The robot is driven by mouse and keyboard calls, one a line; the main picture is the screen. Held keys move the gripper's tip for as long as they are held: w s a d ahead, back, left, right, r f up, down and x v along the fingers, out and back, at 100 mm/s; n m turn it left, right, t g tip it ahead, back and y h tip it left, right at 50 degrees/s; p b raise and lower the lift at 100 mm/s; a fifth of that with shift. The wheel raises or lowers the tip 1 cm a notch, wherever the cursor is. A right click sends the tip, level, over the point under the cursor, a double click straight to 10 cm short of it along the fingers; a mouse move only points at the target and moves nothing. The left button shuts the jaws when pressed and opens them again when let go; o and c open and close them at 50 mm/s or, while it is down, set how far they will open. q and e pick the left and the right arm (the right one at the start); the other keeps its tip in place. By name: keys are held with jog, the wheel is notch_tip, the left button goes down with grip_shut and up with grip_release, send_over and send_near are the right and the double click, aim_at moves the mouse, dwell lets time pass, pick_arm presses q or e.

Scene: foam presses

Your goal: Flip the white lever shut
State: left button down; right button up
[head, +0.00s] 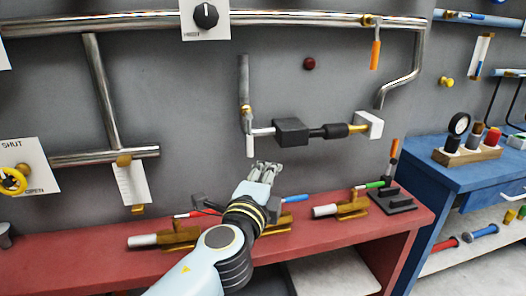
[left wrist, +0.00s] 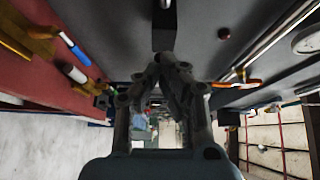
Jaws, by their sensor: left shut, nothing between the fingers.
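The white lever (head: 250,146) hangs straight down from a small brass valve on the grey wall, below a short vertical pipe (head: 244,80). A thin pipe runs right from the valve to a dark block (head: 291,132). My left gripper (head: 267,168) is just below and right of the lever's lower end, with its fingers shut and empty. I cannot tell whether it touches the lever. In the left wrist view the closed fingers (left wrist: 174,62) point up the picture, towards a dark block (left wrist: 163,38). My right gripper is not in view.
A red bench (head: 90,262) runs below, with several brass-mounted levers on it, such as a white-handled one (head: 142,241). An orange lever (head: 375,54) hangs at the upper right. A blue bench (head: 430,170) stands right.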

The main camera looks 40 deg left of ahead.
aim_at(250, 138)
pick_arm(q)
jog(key=shift+w, duration=0.1)
jog(key=p+x, duration=0.1)
jog(key=x, duration=0.9)
jog(key=shift+a+p, duration=0.15)
jog(key=shift+p, duration=0.15)
jog(key=s+a+p, duration=0.1)
jog(key=s+a, duration=0.1)
jog(key=shift+s+a, duration=0.35)
jog(key=shift+a, duration=0.05)
jog(key=shift+a, duration=0.15)
